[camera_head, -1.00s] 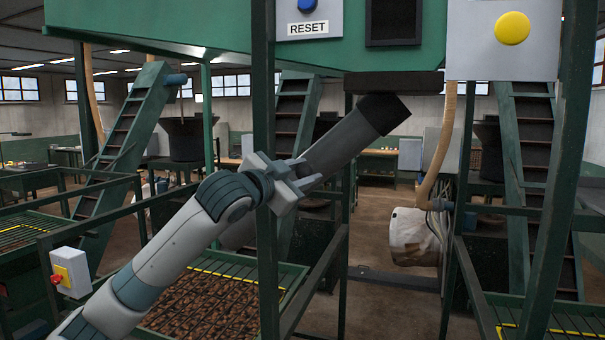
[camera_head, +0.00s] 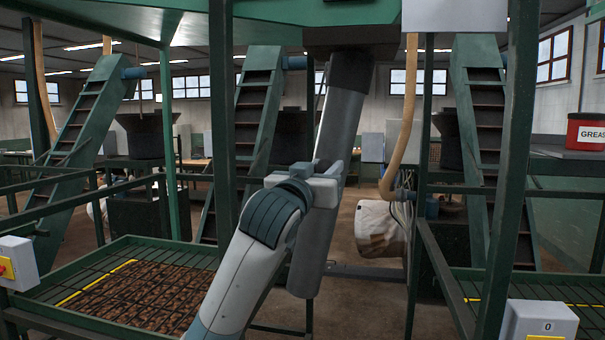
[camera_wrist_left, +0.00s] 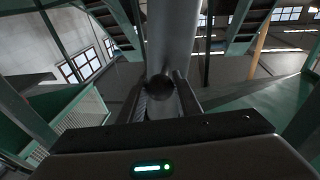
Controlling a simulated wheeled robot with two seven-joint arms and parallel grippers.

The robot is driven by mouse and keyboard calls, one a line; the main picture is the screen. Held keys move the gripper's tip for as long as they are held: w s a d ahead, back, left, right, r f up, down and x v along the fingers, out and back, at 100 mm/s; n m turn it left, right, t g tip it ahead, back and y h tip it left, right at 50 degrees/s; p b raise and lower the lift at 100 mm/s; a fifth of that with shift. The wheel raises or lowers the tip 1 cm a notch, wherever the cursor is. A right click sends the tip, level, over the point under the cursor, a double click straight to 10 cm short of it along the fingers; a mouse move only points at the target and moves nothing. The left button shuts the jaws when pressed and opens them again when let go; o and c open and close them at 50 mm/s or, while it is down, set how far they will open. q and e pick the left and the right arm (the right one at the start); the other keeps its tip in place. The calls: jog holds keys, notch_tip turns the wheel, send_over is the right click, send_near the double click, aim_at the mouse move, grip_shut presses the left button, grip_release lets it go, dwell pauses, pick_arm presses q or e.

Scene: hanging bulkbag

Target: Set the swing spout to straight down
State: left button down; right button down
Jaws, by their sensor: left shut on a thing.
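The swing spout (camera_head: 326,205) is a grey tube hanging from a dark collar (camera_head: 350,72) under the green hopper. It points almost straight down, with its lower end leaning slightly left in the head view. My left gripper (camera_head: 328,178) is at the spout's middle and shut on it, or on a part of it that the hand hides. In the left wrist view the grey spout (camera_wrist_left: 173,35) runs up from between the fingers, with a dark round part (camera_wrist_left: 162,88) between them. My right gripper is not in view.
A green post (camera_head: 222,120) stands just left of my arm, and another (camera_head: 508,180) stands at right. A grated bin (camera_head: 75,268) of brown material lies at lower left. A red grease tub (camera_head: 585,132) is at far right.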

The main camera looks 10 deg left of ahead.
pick_arm(q)
jog(key=shift+s+d+f+n+t+y+b, duration=0.15)
jog(key=shift+d+n+b, duration=0.35)
jog(key=shift+d, duration=0.7)
jog(key=shift+w+d+f+n+t+y+b, duration=0.15)
jog(key=shift+d+n, duration=0.55)
jog(key=shift+d, duration=0.45)
jog(key=shift+s+r, duration=0.1)
jog(key=c, duration=1.3)
grip_release()
jog(key=shift+d, duration=0.15)
jog(key=shift+s, duration=0.1)
